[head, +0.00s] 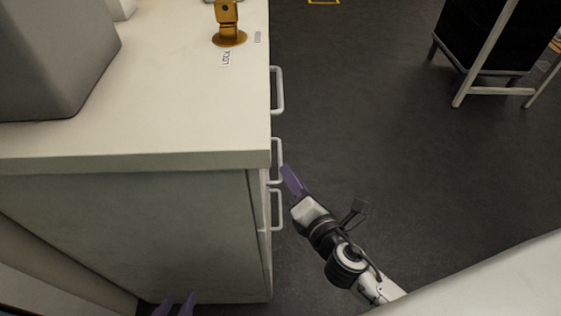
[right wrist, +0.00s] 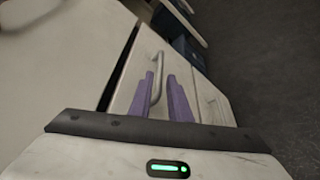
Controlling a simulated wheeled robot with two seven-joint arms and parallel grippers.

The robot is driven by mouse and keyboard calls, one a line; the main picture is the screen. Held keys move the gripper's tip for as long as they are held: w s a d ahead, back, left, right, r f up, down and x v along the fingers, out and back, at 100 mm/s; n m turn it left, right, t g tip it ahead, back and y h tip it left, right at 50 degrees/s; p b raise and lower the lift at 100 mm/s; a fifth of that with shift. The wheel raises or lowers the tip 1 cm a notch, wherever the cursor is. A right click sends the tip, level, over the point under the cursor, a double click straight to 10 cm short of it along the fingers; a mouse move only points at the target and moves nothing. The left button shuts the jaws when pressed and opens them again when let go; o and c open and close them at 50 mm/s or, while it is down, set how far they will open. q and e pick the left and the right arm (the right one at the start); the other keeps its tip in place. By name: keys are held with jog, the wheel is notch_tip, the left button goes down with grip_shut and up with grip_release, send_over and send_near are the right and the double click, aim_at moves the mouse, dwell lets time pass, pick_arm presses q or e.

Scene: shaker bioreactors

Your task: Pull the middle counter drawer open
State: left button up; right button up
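The pale counter (head: 180,150) fills the left of the head view, its drawer front facing right. Three light bar handles stick out there: a far one (head: 281,90), a middle one (head: 279,150) and a near, lower one (head: 281,210). My right gripper (head: 288,172), with purple fingers, is at the middle handle. In the right wrist view a bar handle (right wrist: 159,65) shows between the two spread fingers of my right gripper (right wrist: 163,85); I cannot tell whether they touch it. My left gripper (head: 176,302) shows only its purple fingertips at the bottom edge, apart and empty.
A grey box-shaped device (head: 55,60) and an orange-brown fitting (head: 228,25) beside a "LOCK" label stand on the counter. A white-legged dark chair or stand (head: 485,50) is at the far right.

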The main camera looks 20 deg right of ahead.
aim_at(281, 158)
jog(key=b+x, duration=0.1)
jog(key=x, duration=0.7)
jog(key=shift+s, duration=0.1)
jog(key=shift+c, duration=0.4)
grip_shut()
